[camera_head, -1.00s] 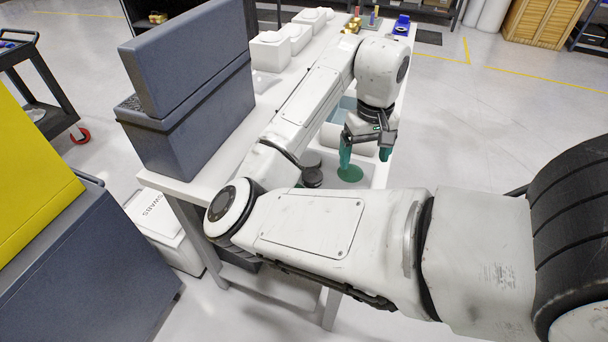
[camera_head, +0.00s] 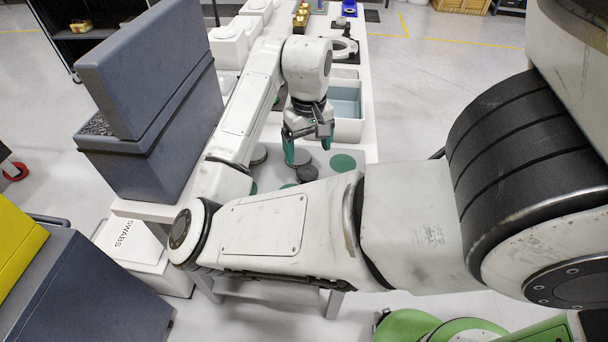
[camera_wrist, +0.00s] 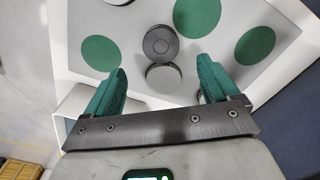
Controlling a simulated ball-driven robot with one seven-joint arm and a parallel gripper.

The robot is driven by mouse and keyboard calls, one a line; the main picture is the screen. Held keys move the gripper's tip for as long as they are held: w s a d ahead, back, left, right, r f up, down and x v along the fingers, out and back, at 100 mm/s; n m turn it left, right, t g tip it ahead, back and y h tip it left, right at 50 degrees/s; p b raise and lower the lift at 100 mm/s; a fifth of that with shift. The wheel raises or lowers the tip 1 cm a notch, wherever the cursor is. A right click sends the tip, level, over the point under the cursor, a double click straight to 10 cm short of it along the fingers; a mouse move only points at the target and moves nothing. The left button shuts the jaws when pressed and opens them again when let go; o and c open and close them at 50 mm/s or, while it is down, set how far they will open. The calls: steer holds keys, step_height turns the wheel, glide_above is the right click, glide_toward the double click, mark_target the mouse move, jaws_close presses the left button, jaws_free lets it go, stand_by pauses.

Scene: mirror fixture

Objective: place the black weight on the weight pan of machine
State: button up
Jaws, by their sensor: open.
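The black weight (camera_head: 307,173), a dark round disc, lies on the white table near its front edge, partly against my arm's outline. It also shows in the wrist view (camera_wrist: 160,42), beyond a lighter grey round disc (camera_wrist: 164,77) that touches or nearly touches it. My gripper (camera_wrist: 160,68) is open and empty, pointing down above the table. Its two green fingers stand apart, with the grey disc between them in the picture. In the head view my gripper (camera_head: 308,150) is just behind the black weight. I cannot tell which part is the weight pan.
Flat green circles (camera_head: 343,162) lie around the discs. Another grey disc (camera_head: 259,154) sits to the left. A white bin with a blue inside (camera_head: 346,103) stands behind, right. A tall grey-blue case (camera_head: 150,150) borders the table's left side.

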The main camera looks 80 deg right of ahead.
mark_target(307, 172)
step_height(307, 172, down, 2)
steer(key=shift+f, duration=0.25)
steer(key=shift+a+f, duration=0.15)
steer(key=shift+f, duration=2.4)
steer(key=shift+c, duration=0.4)
steer(key=c, duration=1.5)
steer(key=shift+r, duration=0.1)
